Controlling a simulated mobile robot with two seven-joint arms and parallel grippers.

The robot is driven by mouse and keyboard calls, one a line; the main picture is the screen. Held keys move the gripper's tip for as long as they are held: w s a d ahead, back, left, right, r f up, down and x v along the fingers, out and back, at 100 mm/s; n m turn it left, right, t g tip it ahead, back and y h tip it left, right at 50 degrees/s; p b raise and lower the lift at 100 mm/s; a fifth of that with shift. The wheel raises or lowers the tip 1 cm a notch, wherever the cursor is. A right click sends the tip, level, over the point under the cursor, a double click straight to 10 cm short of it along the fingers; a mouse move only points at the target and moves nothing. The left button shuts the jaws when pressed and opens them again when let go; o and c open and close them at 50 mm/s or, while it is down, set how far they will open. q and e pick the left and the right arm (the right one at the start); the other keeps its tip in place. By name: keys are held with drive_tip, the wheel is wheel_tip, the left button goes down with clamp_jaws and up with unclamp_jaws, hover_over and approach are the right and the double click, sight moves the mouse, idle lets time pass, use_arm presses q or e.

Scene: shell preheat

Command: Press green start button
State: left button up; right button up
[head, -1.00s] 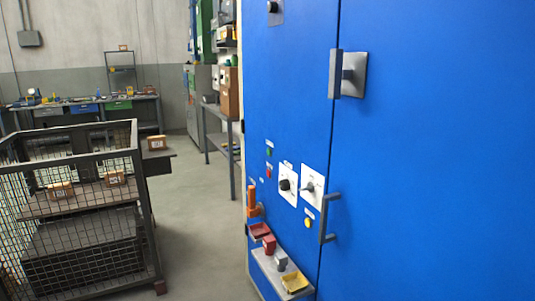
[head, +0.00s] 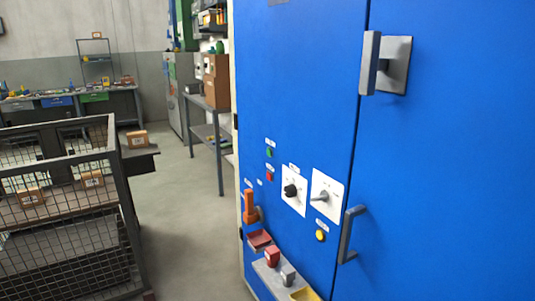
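The green start button (head: 269,153) is a small round button on the left part of the tall blue cabinet (head: 300,90). A red button (head: 269,176) sits just below it. To the right are two white plates with dark rotary knobs, the left knob plate (head: 292,191) and the right knob plate (head: 326,195). A yellow button (head: 320,235) is below the right plate. Neither of my grippers shows in the head view.
An orange handle (head: 250,206) and a small shelf (head: 262,270) with red, grey and yellow items project from the cabinet. Door handles (head: 352,234) and (head: 385,64) stick out. A mesh cage cart (head: 122,215) stands at left. Open floor (head: 190,240) lies between.

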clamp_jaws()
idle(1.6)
